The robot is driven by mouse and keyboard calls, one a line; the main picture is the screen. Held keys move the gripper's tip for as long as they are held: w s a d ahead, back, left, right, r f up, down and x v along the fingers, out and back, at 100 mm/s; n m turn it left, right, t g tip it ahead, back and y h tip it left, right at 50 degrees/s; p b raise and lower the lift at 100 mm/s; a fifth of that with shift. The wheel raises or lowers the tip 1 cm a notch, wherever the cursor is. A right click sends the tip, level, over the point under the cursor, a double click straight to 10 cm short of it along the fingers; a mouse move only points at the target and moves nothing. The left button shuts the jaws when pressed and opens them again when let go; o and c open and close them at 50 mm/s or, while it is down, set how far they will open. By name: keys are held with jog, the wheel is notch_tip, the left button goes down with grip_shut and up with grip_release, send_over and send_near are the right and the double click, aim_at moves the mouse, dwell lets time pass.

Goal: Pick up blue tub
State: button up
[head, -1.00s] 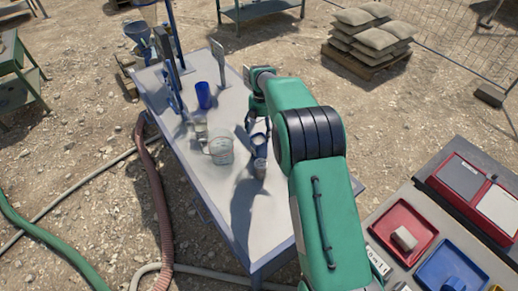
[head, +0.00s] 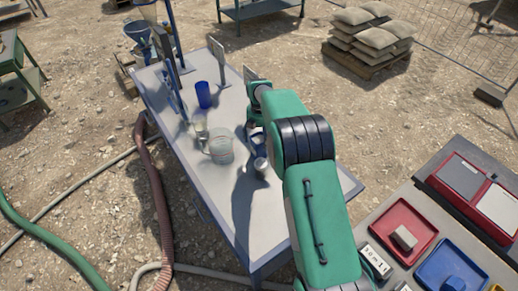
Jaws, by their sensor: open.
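A deep blue cylindrical tub (head: 203,95) stands upright on the far half of the grey worktable (head: 213,191). My gripper (head: 254,138) is open over the table, to the right of and nearer than the blue tub, and apart from it. My green arm hides part of the gripper. A small pale vessel (head: 261,164) with some blue shows just below the gripper; I cannot tell whether the fingers touch it.
A clear measuring jug (head: 221,150) and a smaller clear cup (head: 201,132) stand left of my gripper. Upright stands rise at the table's far end. A red tray (head: 404,226) and a blue tray (head: 450,271) lie on the right-hand bench. The table's near end is clear.

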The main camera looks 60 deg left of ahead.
jog(key=shift+f, duration=1.65)
jog(key=shift+f, duration=0.1)
jog(key=shift+d+f, duration=0.15)
jog(key=shift+f, duration=2.35)
jog(key=c, duration=1.5)
